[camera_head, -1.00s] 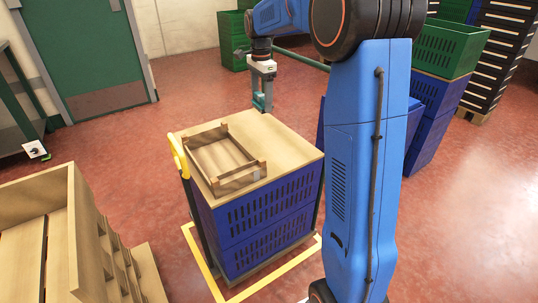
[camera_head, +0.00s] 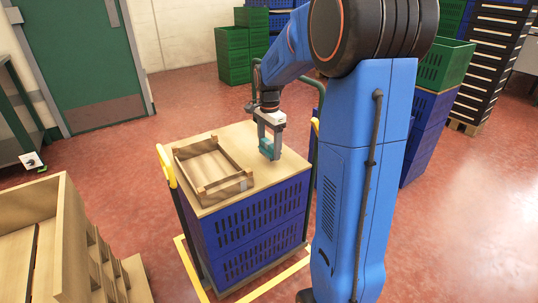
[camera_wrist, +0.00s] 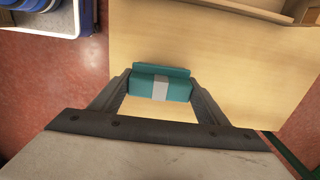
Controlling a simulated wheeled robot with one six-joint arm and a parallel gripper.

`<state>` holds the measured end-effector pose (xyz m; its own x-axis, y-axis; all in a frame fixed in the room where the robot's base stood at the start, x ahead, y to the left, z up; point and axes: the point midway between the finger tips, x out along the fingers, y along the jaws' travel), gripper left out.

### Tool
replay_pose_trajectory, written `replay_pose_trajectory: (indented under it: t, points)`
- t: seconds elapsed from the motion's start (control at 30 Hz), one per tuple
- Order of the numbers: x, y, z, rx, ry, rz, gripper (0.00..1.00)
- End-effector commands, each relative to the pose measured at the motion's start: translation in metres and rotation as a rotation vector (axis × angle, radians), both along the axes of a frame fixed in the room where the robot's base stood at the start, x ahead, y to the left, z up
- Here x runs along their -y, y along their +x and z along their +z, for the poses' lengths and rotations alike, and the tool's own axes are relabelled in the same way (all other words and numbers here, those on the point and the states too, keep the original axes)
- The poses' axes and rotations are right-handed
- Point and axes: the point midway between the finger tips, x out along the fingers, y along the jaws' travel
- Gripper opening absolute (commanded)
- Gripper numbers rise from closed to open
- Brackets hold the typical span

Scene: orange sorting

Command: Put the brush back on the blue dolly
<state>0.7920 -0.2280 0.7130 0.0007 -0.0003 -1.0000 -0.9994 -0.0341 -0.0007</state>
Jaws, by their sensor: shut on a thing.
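The brush is a teal block with a grey band in the wrist view (camera_wrist: 176,88), and it also shows in the head view (camera_head: 267,149). My gripper (camera_head: 269,143) is shut on it, with one finger at each end. The blue dolly (camera_head: 255,222) is a stack of blue slatted crates with a pale wooden top (camera_head: 237,134) and yellow-topped handles. The brush is over the right rear part of that top, right of a shallow wooden tray (camera_head: 205,194). I cannot tell whether it touches the board.
The tray takes up the left part of the top; bare board lies around my gripper. A large wooden crate (camera_head: 62,225) stands at the lower left. Green crates (camera_head: 233,65) and blue crates (camera_head: 428,125) stand behind. Yellow tape (camera_head: 190,268) marks the floor around the dolly.

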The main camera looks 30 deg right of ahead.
Motion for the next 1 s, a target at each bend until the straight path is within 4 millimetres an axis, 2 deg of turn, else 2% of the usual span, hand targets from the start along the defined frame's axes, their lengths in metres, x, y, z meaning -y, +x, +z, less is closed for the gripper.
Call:
replay_pose_trajectory:
  t: [0.3, 0.67, 0.7, 0.77, 1.0]
  points:
    - [0.000, 0.000, -0.034, -0.002, 0.001, 0.000, 0.44]
    - [0.000, 0.000, -0.037, -0.001, 0.000, 0.000, 0.44]
    - [0.000, 0.000, -0.037, 0.000, 0.000, 0.000, 0.76]
    - [0.000, 0.000, -0.037, 0.000, 0.000, 0.000, 0.87]
    - [0.000, 0.000, -0.037, 0.000, 0.000, 0.000, 0.87]
